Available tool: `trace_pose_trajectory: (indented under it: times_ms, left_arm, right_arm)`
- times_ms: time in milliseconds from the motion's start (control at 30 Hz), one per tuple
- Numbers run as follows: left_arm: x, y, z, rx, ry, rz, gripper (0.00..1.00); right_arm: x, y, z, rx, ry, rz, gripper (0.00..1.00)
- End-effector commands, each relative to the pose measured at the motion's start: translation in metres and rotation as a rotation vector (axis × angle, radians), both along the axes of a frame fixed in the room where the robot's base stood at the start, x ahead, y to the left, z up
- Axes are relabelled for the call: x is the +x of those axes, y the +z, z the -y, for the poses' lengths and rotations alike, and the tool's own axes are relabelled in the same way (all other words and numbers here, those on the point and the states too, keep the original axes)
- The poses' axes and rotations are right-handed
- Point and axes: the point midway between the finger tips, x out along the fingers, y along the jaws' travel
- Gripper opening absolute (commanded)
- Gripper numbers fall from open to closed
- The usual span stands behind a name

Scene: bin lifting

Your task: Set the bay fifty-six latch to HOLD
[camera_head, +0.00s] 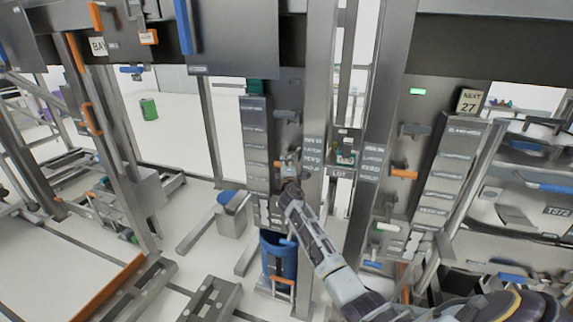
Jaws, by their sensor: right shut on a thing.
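My right arm reaches up from the lower right to the grey panel on the middle post. My right gripper (291,187) is at that panel, shut on a small grey latch handle (289,165); the contact is small and partly hidden by the gripper. A column of label plates (255,145) runs down the panel's left side, with another column (312,160) to its right. Their lettering is too small to read surely, so I cannot tell which mark the latch points at. My left gripper is not in view.
A blue bin (279,252) stands below the panel, close under my right arm. Steel posts stand close on both sides.

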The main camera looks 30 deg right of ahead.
Motion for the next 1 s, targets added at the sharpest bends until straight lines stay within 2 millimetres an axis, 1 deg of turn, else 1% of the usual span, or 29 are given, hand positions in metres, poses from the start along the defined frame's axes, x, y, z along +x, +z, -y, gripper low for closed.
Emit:
trace_pose_trajectory:
  times_ms: [33, 200, 400, 1000]
  left_arm:
    - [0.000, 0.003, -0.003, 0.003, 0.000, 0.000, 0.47]
    - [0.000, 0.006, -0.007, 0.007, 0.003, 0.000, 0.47]
    - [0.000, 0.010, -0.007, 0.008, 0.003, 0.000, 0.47]
    - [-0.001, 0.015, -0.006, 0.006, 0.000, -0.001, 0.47]
  right_arm:
    - [0.001, 0.007, 0.000, -0.004, 0.001, 0.006, 0.00]
    - [0.001, 0.013, 0.000, -0.006, 0.002, 0.008, 0.00]
    - [0.002, 0.023, 0.001, -0.010, 0.002, 0.014, 0.00]
    - [0.004, 0.038, 0.007, -0.017, 0.000, 0.014, 0.00]
